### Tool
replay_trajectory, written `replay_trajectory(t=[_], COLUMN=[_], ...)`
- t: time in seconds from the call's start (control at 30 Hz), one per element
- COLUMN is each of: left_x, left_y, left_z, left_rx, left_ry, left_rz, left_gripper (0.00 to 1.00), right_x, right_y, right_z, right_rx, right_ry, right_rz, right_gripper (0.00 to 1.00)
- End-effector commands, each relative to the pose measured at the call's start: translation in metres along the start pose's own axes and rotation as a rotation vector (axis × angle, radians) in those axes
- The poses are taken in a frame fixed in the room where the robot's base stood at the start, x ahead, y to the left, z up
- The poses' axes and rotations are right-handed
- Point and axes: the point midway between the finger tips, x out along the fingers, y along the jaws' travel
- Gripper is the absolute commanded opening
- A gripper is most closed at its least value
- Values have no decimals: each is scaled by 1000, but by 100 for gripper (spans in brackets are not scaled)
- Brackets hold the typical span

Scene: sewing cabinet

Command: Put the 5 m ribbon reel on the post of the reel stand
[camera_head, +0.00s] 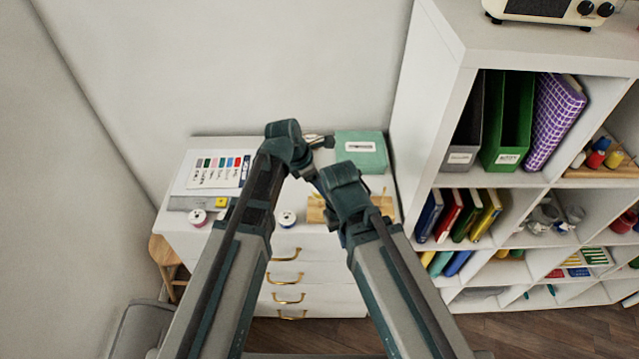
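Two small white reels stand at the front of the white cabinet top: one with a red centre (197,217) on the left, one with a dark blue centre (287,218) near the middle. Their length markings are too small to read. A light wooden piece (316,211), possibly the reel stand's base, shows between my forearms; its post cannot be made out. My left arm reaches over the cabinet's middle, and my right arm's wrist is over the wooden piece.
A green labelled box (362,152) stands at the back right of the cabinet top. A colour chart (219,169), a grey strip (184,203) and a small yellow item (221,202) lie at the left. A tall white shelf (437,130) borders the right side.

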Motion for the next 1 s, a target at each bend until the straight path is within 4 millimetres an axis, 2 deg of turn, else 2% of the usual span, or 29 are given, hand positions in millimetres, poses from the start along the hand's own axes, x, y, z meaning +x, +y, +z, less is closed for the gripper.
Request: replay_trajectory(t=[1.0], left_x=[19], left_y=[0], left_z=[-8], left_rx=[0], left_ry=[0], left_rz=[0], left_gripper=[12], right_x=[20], right_y=[-2], right_z=[-1], right_rx=[0], right_ry=[0], right_rz=[0], right_gripper=[0])
